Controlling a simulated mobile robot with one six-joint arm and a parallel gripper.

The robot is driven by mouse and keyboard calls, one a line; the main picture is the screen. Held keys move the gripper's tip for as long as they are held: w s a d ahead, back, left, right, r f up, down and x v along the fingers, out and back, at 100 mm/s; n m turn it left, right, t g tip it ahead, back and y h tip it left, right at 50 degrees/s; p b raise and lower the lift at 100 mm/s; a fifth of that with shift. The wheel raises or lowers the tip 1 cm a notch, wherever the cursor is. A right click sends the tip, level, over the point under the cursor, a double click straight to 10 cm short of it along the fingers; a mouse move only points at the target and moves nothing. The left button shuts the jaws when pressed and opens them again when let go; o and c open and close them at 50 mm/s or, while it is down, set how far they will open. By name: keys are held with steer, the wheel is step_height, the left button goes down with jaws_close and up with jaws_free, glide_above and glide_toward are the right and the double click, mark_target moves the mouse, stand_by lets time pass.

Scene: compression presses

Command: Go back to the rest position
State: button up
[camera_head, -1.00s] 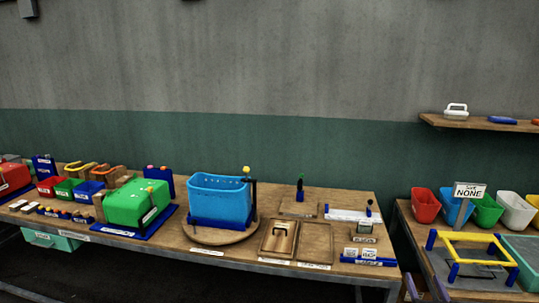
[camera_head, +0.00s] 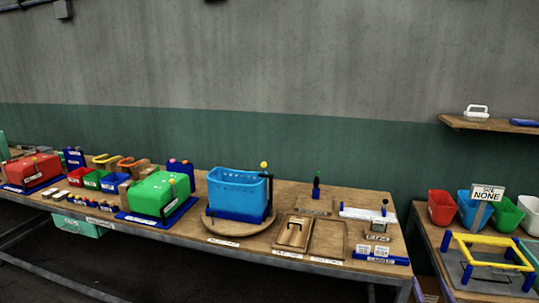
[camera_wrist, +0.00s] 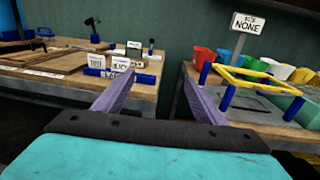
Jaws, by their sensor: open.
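My gripper (camera_wrist: 150,97) shows in the wrist view, its two fingers spread apart with nothing between them. It is in front of the gap between the long workbench (camera_head: 330,268) and the right-hand table (camera_head: 430,236), apart from both.
A yellow frame on blue posts (camera_head: 487,240) and several coloured bins (camera_head: 441,207) stand on the right table, with a "NONE" sign (camera_head: 488,193). A wall shelf (camera_head: 490,123) hangs above. White label cards (camera_head: 372,251) stand near the bench's right end.

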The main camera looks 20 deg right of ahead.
steer(key=w+a+f+n+t+y+b, duration=0.1)
steer(key=w+a+f+n+y, duration=0.4)
steer(key=w+a, duration=0.6)
steer(key=w+a+f+n+y+b, duration=0.1)
steer(key=w+a+f+y, duration=0.45)
steer(key=a, duration=0.85)
steer(key=w+a+f+n+g+y+b, duration=0.1)
steer(key=w+a+f+n+g+y, duration=0.15)
steer(key=a+f+n, duration=0.75)
steer(key=w+a+f+g+y+b, duration=0.1)
steer(key=a+f+g+y, duration=0.25)
steer(key=a, duration=1.35)
steer(key=s+a+f+n+g+b, duration=0.1)
steer(key=s+a+f+n+g, duration=0.8)
steer(key=s+a+f+n, duration=0.7)
steer(key=s+f+n+g+h, duration=0.2)
steer(key=s+f+n+g, duration=0.15)
steer(key=s, duration=0.75)
steer(key=s+d+n+g+h, duration=0.3)
steer(key=s+d+n+h, duration=0.2)
steer(key=d, duration=0.5)
steer(key=shift+s+f+n+b, duration=0.3)
steer(key=shift+s+n, duration=0.15)
steer(key=shift+n, duration=0.6)
